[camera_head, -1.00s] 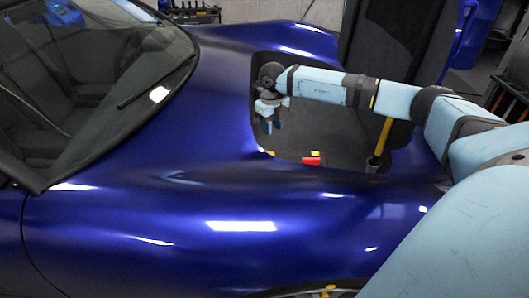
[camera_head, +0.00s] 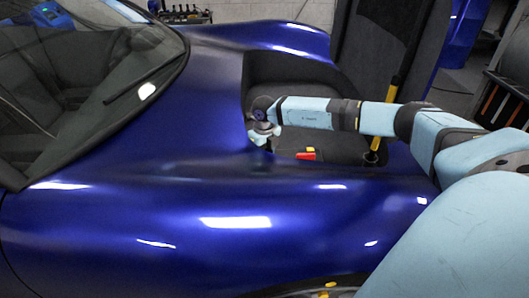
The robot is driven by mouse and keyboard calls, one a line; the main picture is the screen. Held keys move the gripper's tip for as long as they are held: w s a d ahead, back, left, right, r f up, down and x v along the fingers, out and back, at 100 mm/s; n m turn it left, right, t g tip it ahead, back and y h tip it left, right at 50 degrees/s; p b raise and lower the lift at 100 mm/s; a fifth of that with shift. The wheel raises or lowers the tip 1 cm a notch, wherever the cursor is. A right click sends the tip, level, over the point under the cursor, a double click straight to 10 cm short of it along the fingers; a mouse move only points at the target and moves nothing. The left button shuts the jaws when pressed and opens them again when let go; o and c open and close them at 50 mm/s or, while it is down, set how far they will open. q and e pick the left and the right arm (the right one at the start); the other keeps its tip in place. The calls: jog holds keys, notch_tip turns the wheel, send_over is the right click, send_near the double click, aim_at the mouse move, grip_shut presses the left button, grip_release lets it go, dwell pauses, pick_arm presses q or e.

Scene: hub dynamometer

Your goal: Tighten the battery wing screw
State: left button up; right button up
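The battery wing screw cannot be made out in this view. My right arm reaches in from the right, over the open front compartment (camera_head: 290,93) of the blue car (camera_head: 170,195). My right gripper (camera_head: 264,139) points down at the compartment's left side. Its fingertips are low by the blue body edge and partly hidden, so I cannot tell whether they are open or touch anything. A small red and yellow part (camera_head: 306,154) shows inside the compartment, to the right of the gripper. My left gripper is not in view.
A yellow pole (camera_head: 385,115) stands in a dark cup-like holder (camera_head: 371,158) at the compartment's right, close to my arm. A dark upright panel (camera_head: 380,45) rises behind the compartment. The windshield (camera_head: 95,95) is at the left.

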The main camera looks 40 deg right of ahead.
jog(key=shift+c, duration=0.4)
grip_shut()
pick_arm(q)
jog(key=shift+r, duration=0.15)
pick_arm(e)
jog(key=shift+r, duration=0.1)
jog(key=shift+r+m+p, duration=0.1)
jog(key=shift+m+p, duration=0.2)
jog(key=shift+p, duration=0.35)
jog(key=shift+d+r+m+p, duration=0.15)
jog(key=shift+m+p, duration=0.45)
jog(key=shift+p, duration=0.3)
jog(key=m+p, duration=0.2)
jog(key=p, duration=0.1)
jog(key=m+p, duration=0.2)
jog(key=shift+s+d+m+p, duration=0.2)
jog(key=shift+d+m+p, duration=0.15)
jog(key=shift+m+p, duration=0.05)
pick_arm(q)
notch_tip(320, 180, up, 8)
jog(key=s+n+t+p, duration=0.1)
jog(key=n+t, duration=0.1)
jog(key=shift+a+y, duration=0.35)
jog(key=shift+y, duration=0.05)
pick_arm(e)
jog(key=shift+d+f+m, duration=0.1)
jog(key=shift+f+m, duration=0.2)
jog(key=shift+m, duration=0.3)
